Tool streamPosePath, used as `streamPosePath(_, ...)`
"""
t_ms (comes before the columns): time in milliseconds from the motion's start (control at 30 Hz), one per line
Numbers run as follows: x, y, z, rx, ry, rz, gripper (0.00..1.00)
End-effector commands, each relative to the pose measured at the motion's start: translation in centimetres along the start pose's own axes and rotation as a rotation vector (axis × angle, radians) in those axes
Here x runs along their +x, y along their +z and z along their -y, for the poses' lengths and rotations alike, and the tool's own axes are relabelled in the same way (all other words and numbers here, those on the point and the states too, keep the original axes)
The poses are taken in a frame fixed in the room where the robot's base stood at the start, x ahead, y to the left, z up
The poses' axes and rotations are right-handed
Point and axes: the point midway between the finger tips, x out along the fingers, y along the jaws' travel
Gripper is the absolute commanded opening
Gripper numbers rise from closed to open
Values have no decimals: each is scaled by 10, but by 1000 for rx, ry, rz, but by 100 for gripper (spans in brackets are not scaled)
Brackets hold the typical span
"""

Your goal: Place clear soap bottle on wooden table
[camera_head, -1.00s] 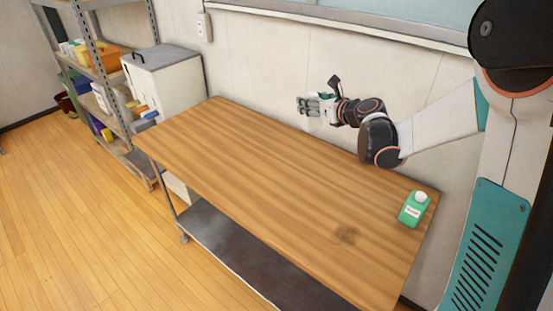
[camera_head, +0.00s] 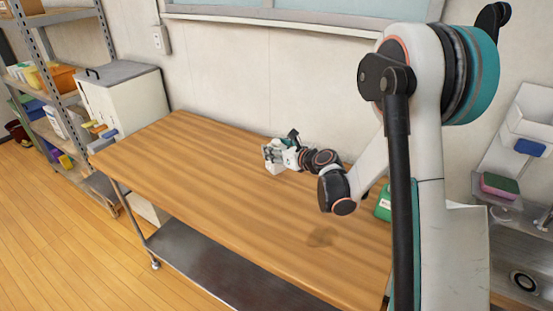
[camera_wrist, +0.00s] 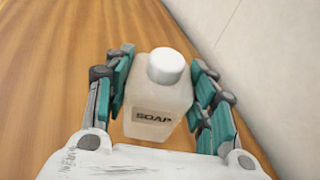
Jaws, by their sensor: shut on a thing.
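The clear soap bottle (camera_wrist: 160,112), whitish with a white cap and a "SOAP" label, stands between the teal finger pads of my gripper (camera_wrist: 161,72) in the wrist view. My gripper is shut on it. In the head view my gripper (camera_head: 279,152) is over the back part of the wooden table (camera_head: 190,165), near the wall. The bottle (camera_head: 273,166) shows there as a small pale shape at the fingers. I cannot tell whether its base touches the tabletop.
A green bottle (camera_head: 383,206) stands at the table's right end, partly hidden by my arm. A white cabinet (camera_head: 125,98) and a shelf rack (camera_head: 60,100) stand at the left. A sponge (camera_head: 499,185) lies at the right. The table's left and middle are clear.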

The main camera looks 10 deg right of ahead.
Motion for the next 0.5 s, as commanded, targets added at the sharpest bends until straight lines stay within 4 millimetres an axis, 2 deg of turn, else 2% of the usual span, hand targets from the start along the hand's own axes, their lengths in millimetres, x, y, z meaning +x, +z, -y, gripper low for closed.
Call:
streamPosePath(33, 4, -10, 0, 0, 0, 0, 28)
streamPosePath(167, 9, -27, 0, 0, 0, 0, 28)
streamPosePath(500, 9, -30, 0, 0, 0, 0, 28)
